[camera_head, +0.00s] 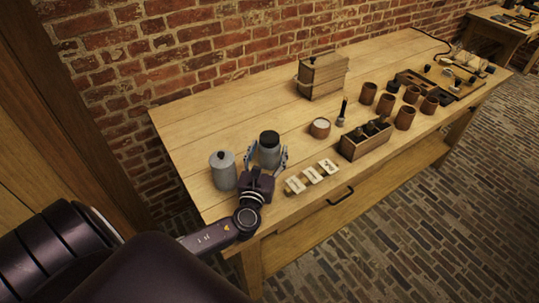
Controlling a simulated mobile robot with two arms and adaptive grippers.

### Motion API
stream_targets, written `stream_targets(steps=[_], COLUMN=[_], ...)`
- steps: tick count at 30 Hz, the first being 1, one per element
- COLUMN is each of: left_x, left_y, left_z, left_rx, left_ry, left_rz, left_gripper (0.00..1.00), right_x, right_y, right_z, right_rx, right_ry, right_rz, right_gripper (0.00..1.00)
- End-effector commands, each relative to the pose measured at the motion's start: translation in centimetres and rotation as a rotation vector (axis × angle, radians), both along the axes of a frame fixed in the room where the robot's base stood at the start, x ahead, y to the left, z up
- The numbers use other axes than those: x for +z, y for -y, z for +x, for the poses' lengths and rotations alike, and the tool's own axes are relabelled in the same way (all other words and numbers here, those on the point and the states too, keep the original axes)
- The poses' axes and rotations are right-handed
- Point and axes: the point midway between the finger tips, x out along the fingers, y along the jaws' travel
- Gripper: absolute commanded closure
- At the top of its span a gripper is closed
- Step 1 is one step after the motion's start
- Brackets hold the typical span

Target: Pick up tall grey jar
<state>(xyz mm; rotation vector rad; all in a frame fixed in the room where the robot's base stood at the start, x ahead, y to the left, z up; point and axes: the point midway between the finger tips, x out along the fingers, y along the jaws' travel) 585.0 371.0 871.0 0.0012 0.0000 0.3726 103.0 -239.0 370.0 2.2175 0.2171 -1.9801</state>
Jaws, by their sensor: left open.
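Two grey jars stand upright near the left end of the wooden table. One grey jar with a dark top (269,148) stands between the spread fingers of my left gripper (267,160). That gripper is open, with a finger on each side of this jar; whether they touch it I cannot tell. The other grey jar, with a grey knobbed lid (223,172), stands to the left, apart from the gripper. Which jar is taller is hard to judge from this angle. My right gripper is not in view.
Several small pale labelled blocks (312,175) lie right of the gripper. A small cup (320,128), a dark slim tool (342,112), a wooden box of dark items (365,138) and brown cups (405,117) stand further right. A wooden chest (322,76) is behind. The table's back left (215,115) is clear.

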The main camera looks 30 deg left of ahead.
Motion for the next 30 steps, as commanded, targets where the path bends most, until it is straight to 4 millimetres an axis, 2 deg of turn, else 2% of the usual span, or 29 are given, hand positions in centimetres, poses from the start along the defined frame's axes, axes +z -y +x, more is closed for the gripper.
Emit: stream_targets(steps=[13, 23, 30], left_x=[0.2, 0.1, 0.1], left_y=[-2.2, -2.5, -2.5], left_z=[5.6, 6.3, 6.3], left_rx=[0.001, 0.000, 0.001], left_ry=[0.002, 0.000, 0.000], left_rz=[0.000, -0.001, -0.001], left_gripper=[0.39, 0.39, 0.65], right_x=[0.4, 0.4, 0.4], right_y=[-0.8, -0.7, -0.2], right_z=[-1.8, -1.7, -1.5], right_rx=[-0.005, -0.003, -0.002], right_ry=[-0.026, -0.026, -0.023], right_rz=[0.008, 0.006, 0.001], right_gripper=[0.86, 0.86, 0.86])
